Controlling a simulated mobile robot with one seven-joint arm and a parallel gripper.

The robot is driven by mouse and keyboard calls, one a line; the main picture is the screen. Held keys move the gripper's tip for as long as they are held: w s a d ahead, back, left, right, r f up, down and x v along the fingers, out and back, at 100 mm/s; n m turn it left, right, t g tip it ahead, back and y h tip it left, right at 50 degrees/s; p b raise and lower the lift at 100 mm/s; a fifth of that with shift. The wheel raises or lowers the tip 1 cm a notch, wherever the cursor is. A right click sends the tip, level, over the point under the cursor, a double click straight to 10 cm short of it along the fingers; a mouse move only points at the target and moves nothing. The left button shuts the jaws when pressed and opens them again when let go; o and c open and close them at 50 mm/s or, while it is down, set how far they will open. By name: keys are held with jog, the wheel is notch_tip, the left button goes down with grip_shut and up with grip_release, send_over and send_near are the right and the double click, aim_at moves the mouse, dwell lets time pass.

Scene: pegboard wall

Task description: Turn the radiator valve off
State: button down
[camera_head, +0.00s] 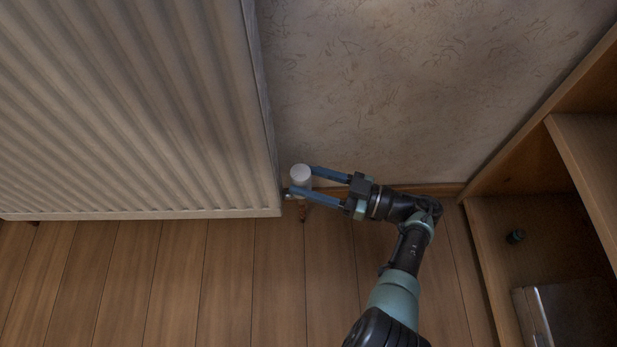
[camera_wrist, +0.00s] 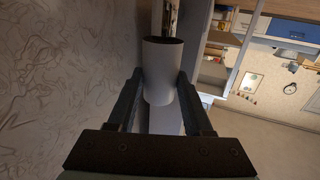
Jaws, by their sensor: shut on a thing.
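The radiator valve (camera_head: 300,173) is a white cylindrical knob at the lower right corner of the white ribbed radiator (camera_head: 130,110). A pipe runs down from it toward the floor. My gripper (camera_head: 302,180) reaches in from the right, and its two blue fingers lie on either side of the knob. It is shut on the knob. In the wrist view the knob (camera_wrist: 162,75) stands between the two dark fingers of my gripper (camera_wrist: 160,90). Any marking on the knob is too small to read.
A patterned wall (camera_head: 380,90) is close behind the valve. A wooden shelf unit (camera_head: 500,215) stands at the right, with a small dark object (camera_head: 515,236) and a silvery box (camera_head: 570,315) inside. The plank floor (camera_head: 180,285) below the radiator is clear.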

jog(key=c, duration=0.6)
grip_release()
jog(key=v, duration=0.7)
jog(key=shift+d, duration=0.25)
jog(key=shift+s, duration=0.1)
